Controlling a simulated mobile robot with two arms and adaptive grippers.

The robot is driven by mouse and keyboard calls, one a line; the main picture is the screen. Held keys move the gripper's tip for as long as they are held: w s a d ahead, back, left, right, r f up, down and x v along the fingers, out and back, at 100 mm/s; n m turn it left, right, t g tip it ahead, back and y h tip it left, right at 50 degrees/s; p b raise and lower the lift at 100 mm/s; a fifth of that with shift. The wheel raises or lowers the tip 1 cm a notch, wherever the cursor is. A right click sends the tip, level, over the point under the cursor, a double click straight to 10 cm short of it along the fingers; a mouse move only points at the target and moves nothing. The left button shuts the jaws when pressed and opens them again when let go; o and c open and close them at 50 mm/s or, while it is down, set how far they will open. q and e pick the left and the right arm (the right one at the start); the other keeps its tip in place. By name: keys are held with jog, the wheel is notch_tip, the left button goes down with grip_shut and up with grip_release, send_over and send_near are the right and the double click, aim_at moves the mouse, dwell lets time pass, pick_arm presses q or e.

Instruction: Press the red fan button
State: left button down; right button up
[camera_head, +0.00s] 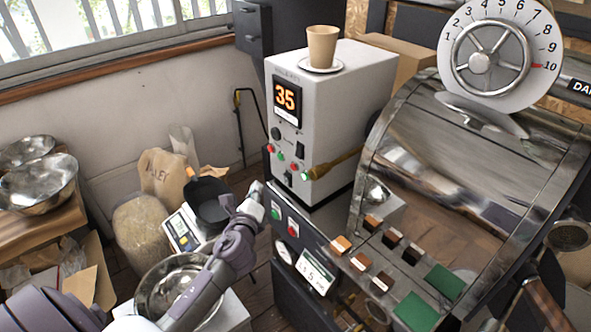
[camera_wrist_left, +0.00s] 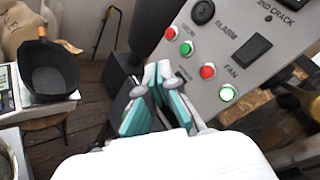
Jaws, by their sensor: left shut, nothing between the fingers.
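The grey control box (camera_head: 325,105) with an orange "35" display has two red and two green buttons on its front. In the left wrist view, one red button (camera_wrist_left: 208,71) is beside the word FAN and a black rocker switch (camera_wrist_left: 253,50); a brightly lit green button (camera_wrist_left: 228,93) is beside it. Another red button (camera_wrist_left: 171,33) is farther up the panel; its small label is unreadable. My left gripper (camera_head: 254,190) is below and in front of the panel, shut and empty. Its fingertips (camera_wrist_left: 158,72) show apart from the buttons in the wrist view. My right gripper is not visible.
A lower black cabinet has a green (camera_head: 275,213) and another red button (camera_head: 293,229). The metal roaster drum (camera_head: 460,170) stands at right. A paper cup (camera_head: 322,45) sits on the box. A wooden handle (camera_head: 335,162) sticks out beside the panel. Bowls and sacks are at left.

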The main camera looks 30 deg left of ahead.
aim_at(294, 167)
pick_arm(q)
jog(key=shift+r, duration=0.45)
jog(key=shift+w, duration=0.15)
jog(key=w+d+b, duration=0.2)
jog(key=w+d, duration=0.1)
jog(key=w, duration=0.5)
jog(key=shift+d, duration=0.15)
dwell(1.3)
jog(key=shift+w+d, duration=0.2)
jog(key=shift+w, duration=0.2)
